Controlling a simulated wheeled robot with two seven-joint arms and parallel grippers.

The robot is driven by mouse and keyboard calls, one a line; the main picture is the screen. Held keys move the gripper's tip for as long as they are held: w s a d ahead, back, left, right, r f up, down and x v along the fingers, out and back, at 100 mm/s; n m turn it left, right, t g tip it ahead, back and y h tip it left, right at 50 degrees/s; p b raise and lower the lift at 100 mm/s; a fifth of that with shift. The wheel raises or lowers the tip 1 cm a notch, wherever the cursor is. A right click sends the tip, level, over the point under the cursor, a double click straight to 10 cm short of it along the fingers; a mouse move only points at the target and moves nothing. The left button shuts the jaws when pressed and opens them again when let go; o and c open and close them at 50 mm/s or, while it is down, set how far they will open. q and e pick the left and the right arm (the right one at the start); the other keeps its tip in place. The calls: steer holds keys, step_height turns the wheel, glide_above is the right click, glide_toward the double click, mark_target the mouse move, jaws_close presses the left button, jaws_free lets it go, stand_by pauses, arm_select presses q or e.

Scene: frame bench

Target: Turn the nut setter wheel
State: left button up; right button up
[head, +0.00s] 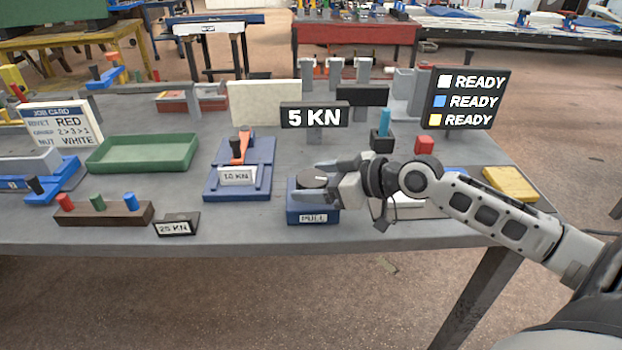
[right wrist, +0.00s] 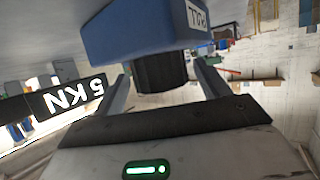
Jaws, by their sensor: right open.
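The nut setter is a blue block (head: 312,214) with a "PULL" label on its front, near the table's front edge. A dark round wheel (head: 313,181) sits on top of it. My right gripper (head: 318,180) is open, with its fingers on either side of the wheel. In the right wrist view the dark ribbed wheel (right wrist: 162,72) lies between the two fingers (right wrist: 162,84), under the blue block (right wrist: 140,28). I cannot tell whether the fingers touch it. A black "5 KN" display (head: 315,115) stands behind the block. My left gripper is not in view.
A blue fixture (head: 240,185) labelled "10 KN" stands left of the block. A green tray (head: 143,153), a peg rack (head: 104,213) and a "25 KN" sign (head: 177,226) are farther left.

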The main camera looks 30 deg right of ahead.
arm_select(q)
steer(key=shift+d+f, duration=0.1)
arm_select(e)
steer(key=shift+w+a+f, duration=0.25)
steer(key=shift+w+a, duration=0.15)
steer(key=shift+w, duration=0.15)
steer(key=shift+c, duration=0.3)
